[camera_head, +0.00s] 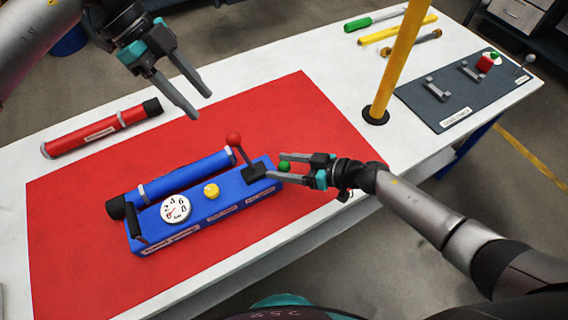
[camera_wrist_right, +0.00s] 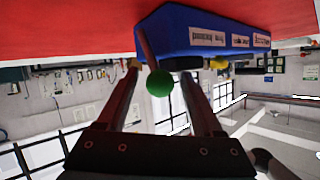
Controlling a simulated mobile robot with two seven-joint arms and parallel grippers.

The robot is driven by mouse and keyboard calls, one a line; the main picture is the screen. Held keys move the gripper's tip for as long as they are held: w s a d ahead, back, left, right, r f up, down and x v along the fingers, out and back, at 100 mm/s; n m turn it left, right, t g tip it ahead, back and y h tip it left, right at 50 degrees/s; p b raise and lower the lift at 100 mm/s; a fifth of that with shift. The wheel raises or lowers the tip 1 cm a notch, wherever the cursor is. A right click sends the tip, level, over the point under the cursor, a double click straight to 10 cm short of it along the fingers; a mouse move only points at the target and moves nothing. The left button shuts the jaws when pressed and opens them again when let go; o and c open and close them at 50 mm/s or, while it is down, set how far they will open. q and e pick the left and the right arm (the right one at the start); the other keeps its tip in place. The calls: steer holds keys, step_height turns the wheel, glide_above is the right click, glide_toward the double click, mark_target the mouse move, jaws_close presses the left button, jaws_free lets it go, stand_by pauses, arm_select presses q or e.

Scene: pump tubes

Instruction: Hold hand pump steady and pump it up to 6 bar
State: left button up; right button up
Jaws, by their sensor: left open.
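The blue hand pump (camera_head: 215,208) lies on the red mat, with a white dial gauge (camera_head: 175,207), a yellow knob (camera_head: 211,190) and a lever with a red ball (camera_head: 233,139). The gauge needle is too small to read surely. A green ball (camera_head: 284,166) shows at the pump's right end. My right gripper (camera_head: 280,166) is open there, its fingers on either side of the green ball. In the right wrist view, the green ball (camera_wrist_right: 159,83) sits between the spread fingers, not visibly clamped. My left gripper (camera_head: 201,101) is open and empty above the mat's back edge, clear of the pump.
The red mat (camera_head: 300,110) lies on a white table. A red tube (camera_head: 100,130) lies behind the mat at left. A yellow post (camera_head: 395,65) stands at right, beside a dark board (camera_head: 425,105) with fixtures. Several tools lie at the back.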

jaws_close()
stand_by(0.3)
stand_by(1.3)
